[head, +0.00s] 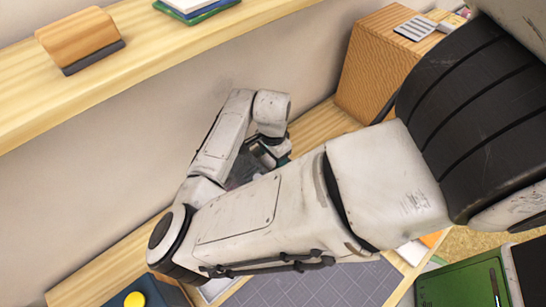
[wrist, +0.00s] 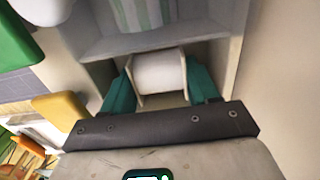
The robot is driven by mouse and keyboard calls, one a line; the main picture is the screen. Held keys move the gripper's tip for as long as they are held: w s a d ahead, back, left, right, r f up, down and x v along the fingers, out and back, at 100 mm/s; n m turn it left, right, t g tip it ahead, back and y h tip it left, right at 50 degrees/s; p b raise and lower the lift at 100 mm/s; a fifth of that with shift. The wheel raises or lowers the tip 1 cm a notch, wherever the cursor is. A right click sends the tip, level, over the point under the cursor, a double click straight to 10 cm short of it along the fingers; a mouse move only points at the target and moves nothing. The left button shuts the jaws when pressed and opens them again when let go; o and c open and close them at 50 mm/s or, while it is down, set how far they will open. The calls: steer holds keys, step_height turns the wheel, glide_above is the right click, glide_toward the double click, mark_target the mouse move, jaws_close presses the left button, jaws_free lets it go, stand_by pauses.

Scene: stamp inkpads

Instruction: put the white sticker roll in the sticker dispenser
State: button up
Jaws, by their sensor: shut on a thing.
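The white sticker roll (wrist: 160,73) is in the wrist view, between pale side pieces. My gripper (wrist: 160,64) is shut on it, with a teal finger on each side. The roll is at the front of a pale, box-like holder with compartments (wrist: 150,42); I cannot tell whether it rests on it or hangs just clear. I cannot tell for sure whether this holder is the sticker dispenser. In the head view my gripper (head: 264,154) is small and partly hidden by my own arm, and the roll cannot be made out there.
Green-and-white striped material (wrist: 142,14) lies in the holder's rear compartment. A yellow-orange block (wrist: 58,110) and a green object (wrist: 12,40) are at the left. In the head view, a wooden box (head: 372,65) stands behind, and a wooden shelf (head: 130,60) runs along the wall.

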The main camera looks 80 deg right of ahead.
steer(key=o, duration=1.1)
steer(key=shift+o, duration=0.2)
steer(key=shift+r, duration=0.1)
steer(key=shift+r+p, duration=3.75)
steer(key=shift+r, duration=0.7)
